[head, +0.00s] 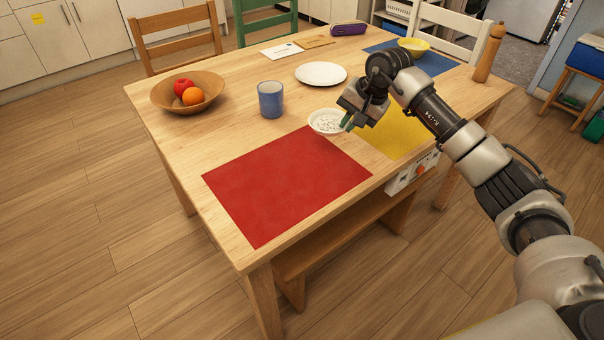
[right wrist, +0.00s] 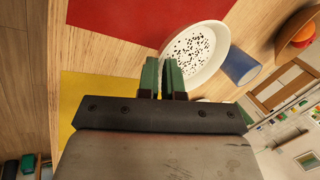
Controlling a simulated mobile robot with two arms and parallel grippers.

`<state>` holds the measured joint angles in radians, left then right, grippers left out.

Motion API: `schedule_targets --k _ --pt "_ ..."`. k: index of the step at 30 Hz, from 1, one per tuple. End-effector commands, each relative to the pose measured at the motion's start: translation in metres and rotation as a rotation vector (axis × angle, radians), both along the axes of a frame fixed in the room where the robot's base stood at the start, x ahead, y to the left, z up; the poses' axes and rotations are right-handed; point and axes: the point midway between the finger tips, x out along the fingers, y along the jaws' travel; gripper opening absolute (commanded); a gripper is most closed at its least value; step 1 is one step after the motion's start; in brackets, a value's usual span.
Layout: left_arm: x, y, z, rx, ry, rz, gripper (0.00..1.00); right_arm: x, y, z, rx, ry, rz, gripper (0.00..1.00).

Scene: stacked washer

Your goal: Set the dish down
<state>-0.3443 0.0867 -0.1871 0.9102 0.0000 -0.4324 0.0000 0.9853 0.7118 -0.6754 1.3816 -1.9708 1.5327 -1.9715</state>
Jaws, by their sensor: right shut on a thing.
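A white dish (head: 326,121) with dark specks inside shows in the head view near the far right corner of the red mat (head: 285,190), beside the yellow mat (head: 395,137). My right gripper (head: 348,122) is shut on the dish's near right rim. In the right wrist view, the green fingers (right wrist: 163,77) meet at the rim of the dish (right wrist: 205,50). The dish looks about level; whether it touches the table (head: 235,137) is hard to tell. My left gripper is in neither view.
A blue cup (head: 271,99) stands left of the dish and a white plate (head: 321,74) behind it. A wooden bowl (head: 170,98) of fruit is at the left. A yellow bowl (head: 413,46) on a blue mat (head: 430,63) and a wooden pepper mill (head: 489,54) are at the back right.

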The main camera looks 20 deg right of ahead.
Motion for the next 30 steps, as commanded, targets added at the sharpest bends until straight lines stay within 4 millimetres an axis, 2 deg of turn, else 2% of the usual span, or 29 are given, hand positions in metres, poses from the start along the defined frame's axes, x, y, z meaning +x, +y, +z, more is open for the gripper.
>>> schedule_targets --k 1,6,12,19,25,30 --pt "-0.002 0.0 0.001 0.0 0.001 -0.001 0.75 -0.004 0.014 -0.008 0.001 0.003 0.008 0.0" --pt "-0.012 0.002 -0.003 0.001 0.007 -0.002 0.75 -0.014 0.053 -0.031 0.003 0.002 0.008 0.0" --pt "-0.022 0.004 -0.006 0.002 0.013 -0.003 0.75 -0.022 0.084 -0.051 0.003 0.0 0.005 0.0" --pt "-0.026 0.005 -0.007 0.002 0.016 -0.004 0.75 -0.025 0.091 -0.063 0.001 0.001 0.002 0.0" --pt "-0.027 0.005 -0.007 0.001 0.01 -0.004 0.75 -0.025 0.091 -0.092 0.003 0.003 0.002 0.0" --pt "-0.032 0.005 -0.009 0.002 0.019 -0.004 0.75 -0.024 0.09 -0.097 -0.002 -0.001 0.002 0.0"
